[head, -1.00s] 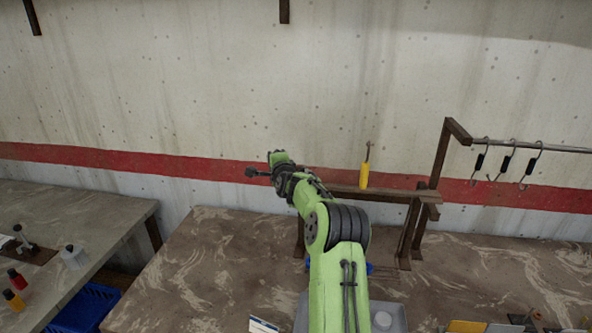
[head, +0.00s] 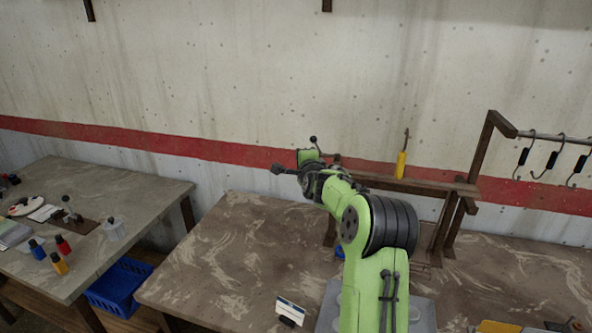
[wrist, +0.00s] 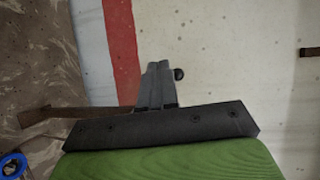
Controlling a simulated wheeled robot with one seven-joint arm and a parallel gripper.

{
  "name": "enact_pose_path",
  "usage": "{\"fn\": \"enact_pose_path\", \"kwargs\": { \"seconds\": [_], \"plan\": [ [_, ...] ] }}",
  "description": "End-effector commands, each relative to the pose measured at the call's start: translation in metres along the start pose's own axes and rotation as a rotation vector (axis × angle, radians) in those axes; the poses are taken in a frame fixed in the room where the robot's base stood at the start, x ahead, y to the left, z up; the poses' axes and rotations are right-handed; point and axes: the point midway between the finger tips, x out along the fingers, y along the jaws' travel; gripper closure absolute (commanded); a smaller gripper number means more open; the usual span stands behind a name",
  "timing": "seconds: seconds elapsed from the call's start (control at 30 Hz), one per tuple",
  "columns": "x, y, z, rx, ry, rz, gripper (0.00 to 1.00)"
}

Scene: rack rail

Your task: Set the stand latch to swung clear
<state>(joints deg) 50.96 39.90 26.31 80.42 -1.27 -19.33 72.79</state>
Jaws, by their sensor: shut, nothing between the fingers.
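A thin dark lever with a round black knob (head: 313,139), which looks like the stand latch, rises just behind my gripper (head: 277,169) at the left end of the wooden stand (head: 430,187). My gripper is shut and empty, its dark fingers pointing left. In the wrist view the shut fingers (wrist: 155,85) stand up in the middle, and the black knob (wrist: 179,74) shows just to their right, partly behind them. I cannot tell whether they touch. My arm hides the latch's lower part and pivot.
A yellow-handled tool (head: 401,165) stands at the stand's beam. Hooks (head: 553,160) hang from a rail at the right. A grey tray (head: 425,312) and a small card holder (head: 290,311) are on the bench. The left table holds several bottles; a blue crate (head: 118,287) is below.

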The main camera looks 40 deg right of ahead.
Motion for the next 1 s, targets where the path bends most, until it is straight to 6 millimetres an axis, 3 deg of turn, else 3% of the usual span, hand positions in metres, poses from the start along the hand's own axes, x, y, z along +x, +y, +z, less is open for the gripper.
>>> {"fn": "enact_pose_path", "kwargs": {
  "seconds": [0.13, 0.3, 0.87, 0.93, 1.0],
  "plan": [
    [-0.028, 0.0, 0.016, -0.004, -0.003, -0.003, 1.0],
    [-0.046, 0.0, 0.026, -0.002, -0.001, -0.002, 1.0],
    [-0.048, -0.002, 0.027, -0.001, -0.002, -0.002, 1.0],
    [-0.052, -0.003, 0.035, -0.026, -0.014, 0.009, 1.0],
    [-0.067, -0.005, 0.06, -0.121, -0.055, 0.049, 1.0]
  ]
}}
